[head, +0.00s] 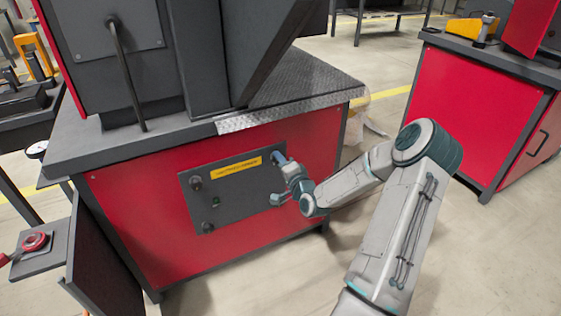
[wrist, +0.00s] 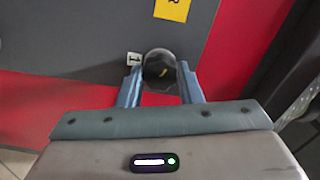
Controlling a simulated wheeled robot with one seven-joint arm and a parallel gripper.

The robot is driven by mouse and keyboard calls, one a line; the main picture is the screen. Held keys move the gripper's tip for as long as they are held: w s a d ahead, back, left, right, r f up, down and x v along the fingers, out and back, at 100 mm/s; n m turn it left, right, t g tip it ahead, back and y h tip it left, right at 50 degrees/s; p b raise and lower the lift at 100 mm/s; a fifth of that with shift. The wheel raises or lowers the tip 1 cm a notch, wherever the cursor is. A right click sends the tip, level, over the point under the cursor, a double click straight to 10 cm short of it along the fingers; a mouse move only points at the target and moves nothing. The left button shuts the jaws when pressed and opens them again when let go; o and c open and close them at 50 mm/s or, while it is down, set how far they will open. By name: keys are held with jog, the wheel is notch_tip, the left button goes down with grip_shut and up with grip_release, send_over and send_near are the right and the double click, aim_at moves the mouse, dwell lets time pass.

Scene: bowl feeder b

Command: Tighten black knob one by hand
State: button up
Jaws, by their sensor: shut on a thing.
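A black knob (wrist: 159,66) beside a small white label marked 1 (wrist: 134,59) sits between my fingertips in the wrist view. My gripper (wrist: 160,82) is shut on this knob, with one blue finger on each side of it. Other black knobs show on the panel, one at upper left (head: 196,182) and one at lower left (head: 207,227).
A yellow label strip (head: 234,168) runs along the panel's top. The panel is on the red front of a machine cabinet (head: 130,215), below a metal tread plate (head: 300,88). An open dark door (head: 98,262) stands at left.

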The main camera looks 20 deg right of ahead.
dwell(0.3)
jog(key=o, duration=1)
jog(key=shift+s, duration=0.1)
jog(key=s, duration=0.4)
jog(key=s+p, duration=0.1)
jog(key=s, duration=0.4)
jog(key=s+p, duration=0.1)
jog(key=s, duration=0.3)
jog(key=shift+s+d, duration=0.25)
jog(key=shift+s, duration=0.1)
jog(key=shift+p, duration=0.3)
